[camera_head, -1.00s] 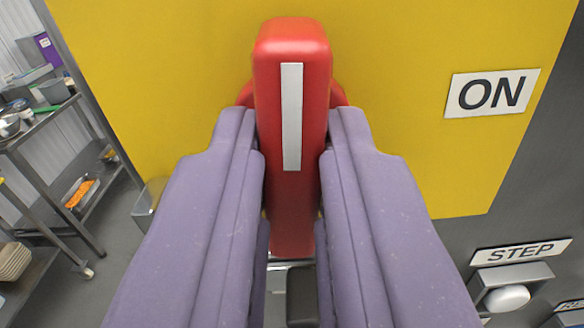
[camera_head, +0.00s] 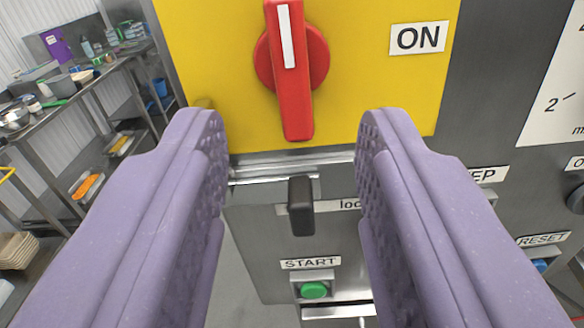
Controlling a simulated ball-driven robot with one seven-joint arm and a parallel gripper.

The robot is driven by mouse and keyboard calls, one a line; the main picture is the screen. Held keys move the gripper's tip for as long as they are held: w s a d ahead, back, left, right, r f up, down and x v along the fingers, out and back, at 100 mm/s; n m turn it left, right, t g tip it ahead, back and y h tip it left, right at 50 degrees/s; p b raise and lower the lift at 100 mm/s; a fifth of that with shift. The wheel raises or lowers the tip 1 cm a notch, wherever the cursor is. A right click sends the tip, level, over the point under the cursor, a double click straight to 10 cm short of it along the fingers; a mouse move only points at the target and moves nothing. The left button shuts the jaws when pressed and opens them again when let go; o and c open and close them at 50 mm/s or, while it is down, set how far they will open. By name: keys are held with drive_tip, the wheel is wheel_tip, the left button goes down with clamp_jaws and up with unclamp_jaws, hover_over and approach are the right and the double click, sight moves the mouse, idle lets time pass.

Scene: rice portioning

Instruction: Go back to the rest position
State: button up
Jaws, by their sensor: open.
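My gripper (camera_head: 291,130) is open and empty, its two purple fingers spread wide apart. Beyond the fingertips, a red rotary handle (camera_head: 296,95) with a white stripe stands upright on a yellow plate (camera_head: 205,60). The handle is apart from both fingers and fully clear of them. An ON label (camera_head: 418,38) is to the right of the handle.
Below the handle are a black lock lever (camera_head: 300,205) and a green START button (camera_head: 314,290). A RESET label (camera_head: 542,239) and a dial scale are at the right. Metal shelves (camera_head: 105,65) with bowls and trays stand at the left, with grey floor between.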

drive_tip(key=shift+s, duration=0.55)
drive_tip(key=w+d+r+n+y+b, duration=0.1)
drive_tip(key=w+d+r+y+b, duration=0.15)
drive_tip(key=r, duration=0.45)
drive_tip(key=w+d+r+n+y+b, duration=0.1)
drive_tip(key=d+r+y+b, duration=0.1)
drive_tip(key=r+b, duration=0.35)
drive_tip(key=s+d+r+g+h+b, duration=0.1)
drive_tip(key=s+d+r+h, duration=0.3)
drive_tip(key=s+d+r, duration=0.7)
drive_tip(key=shift+d+r+g, duration=0.2)
drive_tip(key=shift+d+g, duration=0.55)
drive_tip(key=shift+g, duration=0.05)
drive_tip(key=shift+w, duration=0.1)
